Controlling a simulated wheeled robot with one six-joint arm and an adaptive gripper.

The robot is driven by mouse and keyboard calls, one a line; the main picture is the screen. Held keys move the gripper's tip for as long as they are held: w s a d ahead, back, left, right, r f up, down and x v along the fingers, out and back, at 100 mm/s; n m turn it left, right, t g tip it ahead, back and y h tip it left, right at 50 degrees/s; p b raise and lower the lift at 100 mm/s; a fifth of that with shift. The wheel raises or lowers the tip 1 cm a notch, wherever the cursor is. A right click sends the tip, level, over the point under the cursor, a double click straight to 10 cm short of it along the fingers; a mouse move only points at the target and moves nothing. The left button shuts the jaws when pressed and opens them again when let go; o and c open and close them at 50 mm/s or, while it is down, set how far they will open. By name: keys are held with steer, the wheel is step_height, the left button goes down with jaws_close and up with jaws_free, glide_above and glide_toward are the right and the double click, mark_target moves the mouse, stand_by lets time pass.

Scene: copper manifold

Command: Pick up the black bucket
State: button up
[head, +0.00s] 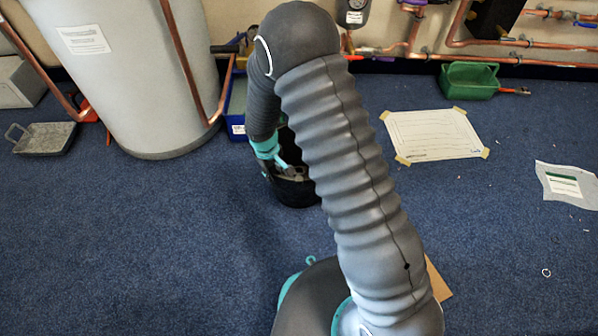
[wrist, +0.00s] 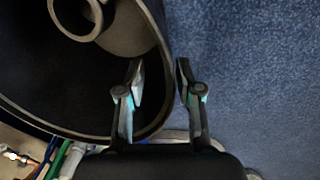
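The black bucket (head: 296,192) stands on the blue carpet behind my arm in the head view, with its right side hidden by the arm. In the wrist view the bucket (wrist: 160,38) fills the upper left, its rim curving down between my fingers. My gripper (wrist: 160,68) is open, with one finger over the inside of the bucket and the other outside over the carpet. A gap shows between the fingertips. I cannot tell whether either finger touches the wall. A grey ring-shaped thing (wrist: 78,18) shows inside the bucket. In the head view the fingers are partly hidden at the bucket's top.
A large grey cylinder tank (head: 130,80) stands left of the bucket, with a blue bin (head: 237,105) between them. A grey tray (head: 43,138) lies far left. A green container (head: 469,80), a taped sheet (head: 433,135) and copper pipes are at the right. The front-left carpet is clear.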

mark_target(275, 184)
step_height(275, 184, down, 5)
steer(key=shift+f+b, duration=0.1)
steer(key=shift+b, duration=0.35)
steer(key=shift+c, duration=0.2)
jaws_close()
